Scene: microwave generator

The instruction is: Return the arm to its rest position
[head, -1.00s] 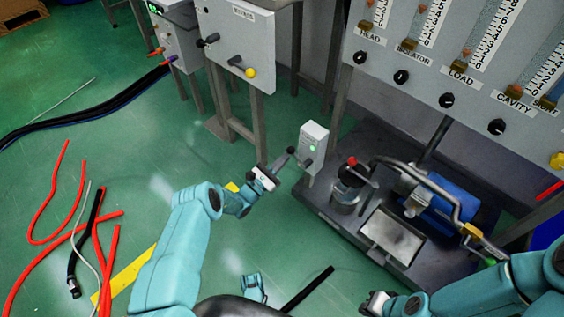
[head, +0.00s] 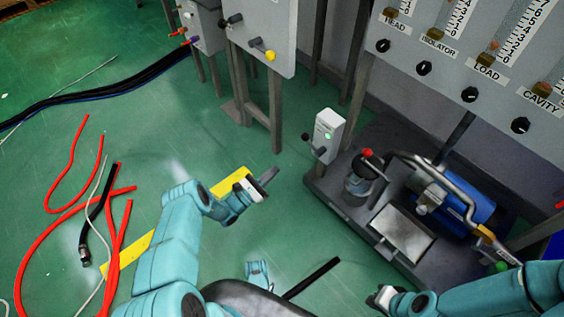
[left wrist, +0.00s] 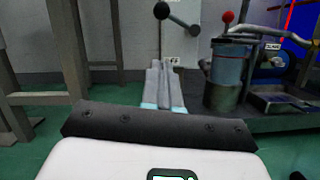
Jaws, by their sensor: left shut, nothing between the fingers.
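My left gripper (head: 266,177) is shut and empty. In the head view it is in the air over the green floor, left of the small grey switch box (head: 328,136) and apart from it. In the left wrist view its closed fingers (left wrist: 163,84) point toward the same box (left wrist: 180,44) and its black-knobbed lever (left wrist: 161,11). A green light shows on the box in the head view. My right gripper (head: 380,298) is at the bottom of the head view, near the front of the pump base; its fingers are too small to judge.
The dark pump base (head: 345,204) carries a red-knobbed canister (head: 363,180) and a blue motor (head: 465,195). A gauge panel (head: 450,60) rises behind it. A grey cabinet (head: 262,35) stands on legs at the back. Red hoses (head: 75,165) lie on the floor at left.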

